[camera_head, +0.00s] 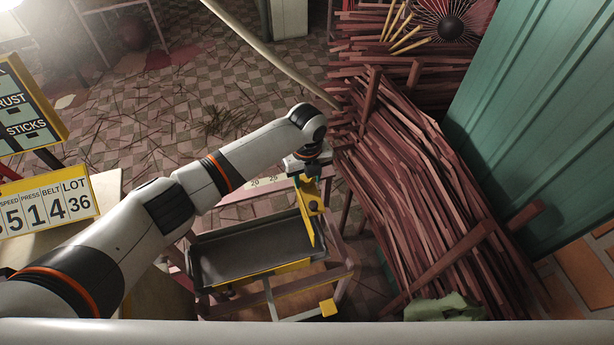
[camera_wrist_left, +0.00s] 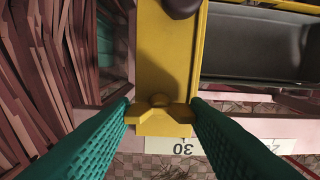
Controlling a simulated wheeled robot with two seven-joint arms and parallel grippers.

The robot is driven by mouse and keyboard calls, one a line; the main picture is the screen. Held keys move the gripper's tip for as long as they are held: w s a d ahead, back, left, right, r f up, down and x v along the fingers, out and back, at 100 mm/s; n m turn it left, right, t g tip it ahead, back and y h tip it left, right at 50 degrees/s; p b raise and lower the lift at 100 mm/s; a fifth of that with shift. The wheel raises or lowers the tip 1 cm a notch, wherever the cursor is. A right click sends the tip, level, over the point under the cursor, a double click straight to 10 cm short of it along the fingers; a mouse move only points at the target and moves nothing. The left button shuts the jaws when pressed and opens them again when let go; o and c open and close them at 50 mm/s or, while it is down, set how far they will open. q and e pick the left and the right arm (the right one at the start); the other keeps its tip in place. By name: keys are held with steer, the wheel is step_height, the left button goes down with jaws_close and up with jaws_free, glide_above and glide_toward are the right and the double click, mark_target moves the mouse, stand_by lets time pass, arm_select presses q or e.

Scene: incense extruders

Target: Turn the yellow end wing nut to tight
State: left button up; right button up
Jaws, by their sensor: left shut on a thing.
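The yellow wing nut (camera_wrist_left: 160,113) sits on the end of a yellow bracket (camera_wrist_left: 166,50) in the left wrist view, its wings spread left and right. My left gripper (camera_wrist_left: 162,104) is shut on it, one green finger at each wing tip. In the head view my left gripper (camera_head: 308,178) points down at the top of the yellow bracket (camera_head: 309,212), at the far right corner of the tray frame. The wing nut cannot be made out there. How tight it is cannot be told. My right gripper is in neither view.
A dark tray (camera_head: 235,275) in a pinkish frame lies left of the bracket. A white scale strip (camera_head: 262,182) runs along its far side. A large pile of reddish-brown sticks (camera_head: 415,190) stands close on the right. A yellow-framed number board (camera_head: 48,208) is at the left.

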arm_select(q)
steer(key=shift+w+r+m, duration=0.1)
steer(key=shift+r+m, duration=0.1)
steer(key=shift+m, duration=0.2)
steer(key=o, duration=1)
steer(key=shift+f, duration=0.1)
step_height(320, 180, up, 12)
steer(key=b, duration=0.3)
